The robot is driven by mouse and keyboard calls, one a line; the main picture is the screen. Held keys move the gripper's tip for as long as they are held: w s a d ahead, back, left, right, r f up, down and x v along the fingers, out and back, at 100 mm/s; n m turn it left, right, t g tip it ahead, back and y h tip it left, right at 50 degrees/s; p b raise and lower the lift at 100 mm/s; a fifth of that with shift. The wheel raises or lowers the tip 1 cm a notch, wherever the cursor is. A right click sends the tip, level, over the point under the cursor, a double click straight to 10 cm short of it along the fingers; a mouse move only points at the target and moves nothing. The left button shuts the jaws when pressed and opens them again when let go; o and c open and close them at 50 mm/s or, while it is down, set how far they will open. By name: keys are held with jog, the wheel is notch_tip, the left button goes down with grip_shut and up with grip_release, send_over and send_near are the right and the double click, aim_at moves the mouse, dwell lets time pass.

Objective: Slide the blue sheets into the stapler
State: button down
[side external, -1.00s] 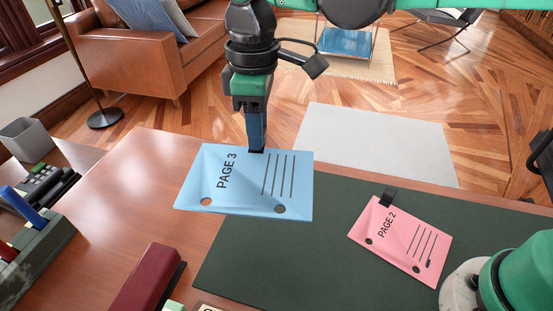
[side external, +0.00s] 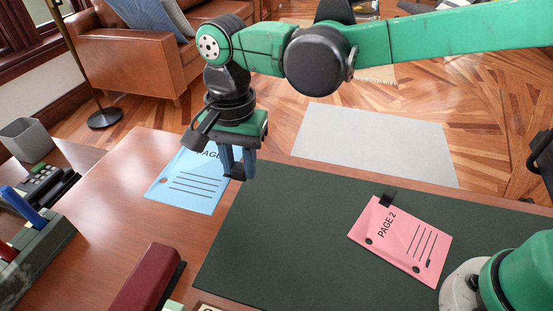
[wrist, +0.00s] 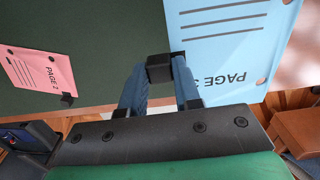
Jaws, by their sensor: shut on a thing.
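The blue sheets (side external: 190,185), marked PAGE 3 with printed lines and punched holes, are held over the wooden left part of the desk. My gripper (side external: 236,172) is shut on the black clip at their edge and covers part of them in the side view. The wrist view shows the blue sheets (wrist: 222,40) to the right of my gripper (wrist: 165,68), with the black clip between its fingers. A dark red, long object (side external: 148,280), likely the stapler, lies at the front of the desk, cut off by the lower edge.
Pink sheets (side external: 400,242) marked PAGE 2, with a black clip, lie on the dark green mat (side external: 290,225). A phone (side external: 45,180), a grey bin (side external: 28,140) and a holder with coloured items (side external: 35,240) stand at the left.

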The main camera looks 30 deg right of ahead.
aim_at(231, 255)
jog(key=shift+f, duration=0.2)
jog(key=shift+f, duration=2.35)
jog(key=shift+s+a+f, duration=0.2)
jog(key=shift+f, duration=0.55)
jog(key=shift+s+a+f, duration=0.2)
jog(key=shift+f, duration=0.6)
jog(key=shift+s+a+f, duration=0.2)
jog(key=shift+f, duration=0.55)
jog(key=shift+s+a, duration=2)
jog(key=shift+s, duration=0.05)
jog(key=c, duration=0.5)
grip_release()
jog(key=shift+c, duration=0.2)
jog(key=shift+r, duration=0.15)
